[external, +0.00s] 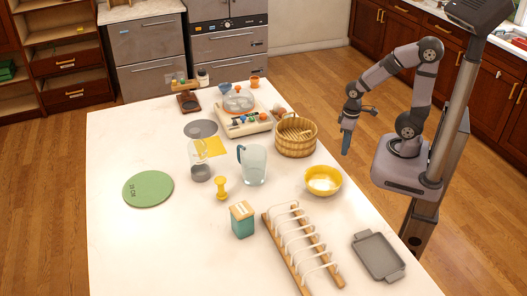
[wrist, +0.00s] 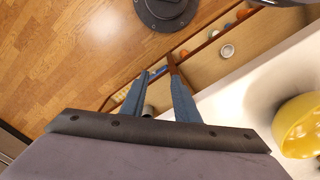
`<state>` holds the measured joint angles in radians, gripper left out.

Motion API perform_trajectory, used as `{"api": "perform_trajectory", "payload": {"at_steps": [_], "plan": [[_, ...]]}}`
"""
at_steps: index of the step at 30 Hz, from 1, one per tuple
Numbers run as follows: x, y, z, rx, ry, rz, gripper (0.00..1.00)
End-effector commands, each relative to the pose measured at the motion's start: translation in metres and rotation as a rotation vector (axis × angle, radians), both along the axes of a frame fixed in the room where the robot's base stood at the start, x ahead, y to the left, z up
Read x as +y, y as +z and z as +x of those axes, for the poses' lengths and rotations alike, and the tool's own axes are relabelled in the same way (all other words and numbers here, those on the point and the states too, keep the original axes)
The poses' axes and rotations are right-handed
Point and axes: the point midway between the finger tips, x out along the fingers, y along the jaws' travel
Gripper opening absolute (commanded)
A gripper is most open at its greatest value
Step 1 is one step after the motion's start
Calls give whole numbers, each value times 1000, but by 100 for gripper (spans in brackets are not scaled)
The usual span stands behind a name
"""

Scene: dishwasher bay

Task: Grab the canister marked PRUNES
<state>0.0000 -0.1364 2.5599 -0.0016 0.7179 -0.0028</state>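A teal canister (external: 242,225) with a pale wooden lid stands upright near the front middle of the white counter. A small light label shows at its top, but I cannot read any word on it. It is not visible in the wrist view. My gripper (external: 346,143) hangs beyond the counter's right edge, far up and right of the canister. In the wrist view its two blue fingers (wrist: 158,68) have a gap between them with nothing held.
A white-pronged wooden rack (external: 298,250) stands just right of the canister, with a grey tray (external: 378,256) farther right. A yellow bowl (external: 323,181), glass jug (external: 252,167), wooden tub (external: 296,138) and yellow dumbbell-shaped item (external: 221,188) stand behind. The counter's front left is clear.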

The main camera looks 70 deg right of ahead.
Motion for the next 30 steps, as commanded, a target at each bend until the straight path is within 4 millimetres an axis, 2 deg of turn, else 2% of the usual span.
{"api": "perform_trajectory", "payload": {"at_steps": [5, 7, 10, 11, 21, 23, 26, 30], "plan": [[0, 0, 0, 0, 0, 0, 28], [0, 0, 0, 0, 0, 0, 40], [0, 0, 0, 0, 0, 0, 64], [0, 0, 0, 0, 0, 0, 68], [0, 4, 3, -6, 13, -3, 68], [0, 11, 8, -18, 38, -9, 68], [1, 33, 24, -53, 121, -30, 68], [6, 81, 62, -137, 316, -84, 68]]}}
